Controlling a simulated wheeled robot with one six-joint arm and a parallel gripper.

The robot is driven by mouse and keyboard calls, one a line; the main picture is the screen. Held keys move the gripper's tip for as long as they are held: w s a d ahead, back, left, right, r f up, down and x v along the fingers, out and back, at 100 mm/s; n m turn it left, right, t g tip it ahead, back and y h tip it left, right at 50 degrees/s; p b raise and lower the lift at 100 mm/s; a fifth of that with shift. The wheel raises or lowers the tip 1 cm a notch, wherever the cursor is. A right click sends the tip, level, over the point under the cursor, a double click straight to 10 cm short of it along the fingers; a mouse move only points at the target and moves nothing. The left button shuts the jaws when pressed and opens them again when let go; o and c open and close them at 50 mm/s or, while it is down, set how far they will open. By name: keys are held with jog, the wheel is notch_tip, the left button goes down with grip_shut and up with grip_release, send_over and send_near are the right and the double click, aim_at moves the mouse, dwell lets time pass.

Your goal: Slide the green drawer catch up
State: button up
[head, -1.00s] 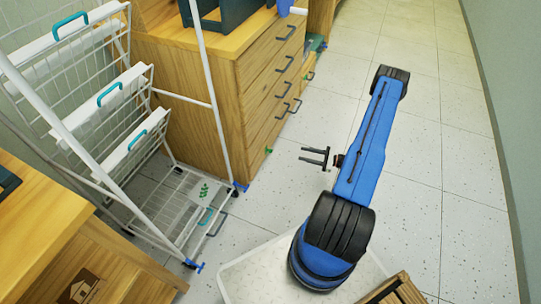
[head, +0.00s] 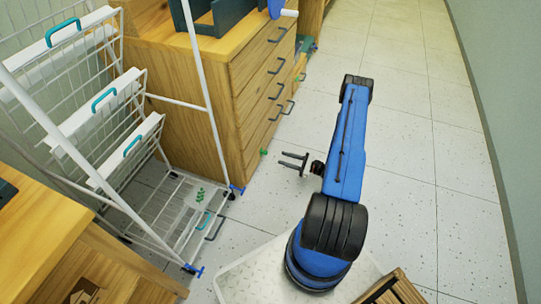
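A small green catch (head: 263,152) sits low on the drawer front of the wooden cabinet (head: 238,107), near its bottom edge. My gripper (head: 281,159) is just to the right of the catch in the picture. Its two dark fingers are spread apart, point left toward the cabinet, and hold nothing. A small gap shows between the fingertips and the catch.
A white wire rack (head: 212,130) with teal-handled baskets (head: 103,98) stands left of the cabinet, its feet near the cabinet's corner. A wooden table (head: 45,235) is at the lower left. A wooden crate (head: 395,290) is at the bottom right. The tiled floor (head: 405,130) to the right is clear.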

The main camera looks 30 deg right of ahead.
jog(key=x, duration=0.8)
jog(key=shift+w+a, duration=0.25)
jog(key=shift+w, duration=0.1)
grip_shut()
